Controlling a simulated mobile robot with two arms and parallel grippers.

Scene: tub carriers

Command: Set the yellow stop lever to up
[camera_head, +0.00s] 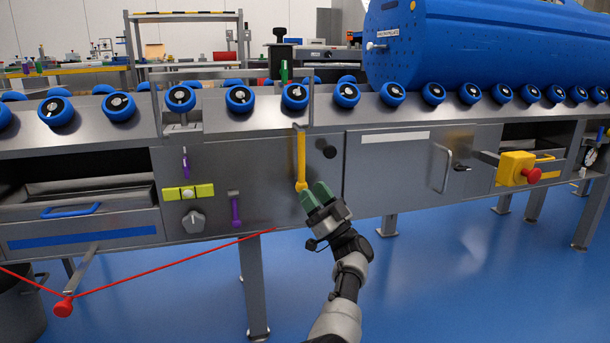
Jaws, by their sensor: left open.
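The yellow stop lever (301,158) is on the front of the grey conveyor panel, in the middle of the head view. It hangs straight down, with its rounded end at the bottom. My left gripper (314,194), with green fingers, is open just below and to the right of that lower end. Its fingertips point up toward the lever. I cannot tell whether a finger touches it. Nothing shows between the fingers. My right gripper is not in view.
A black knob (330,152) sits right of the lever. Purple levers (235,208) and a grey dial (193,222) are to the left. A yellow box with a red button (517,168) juts out at right. A red cord (170,266) crosses the lower left.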

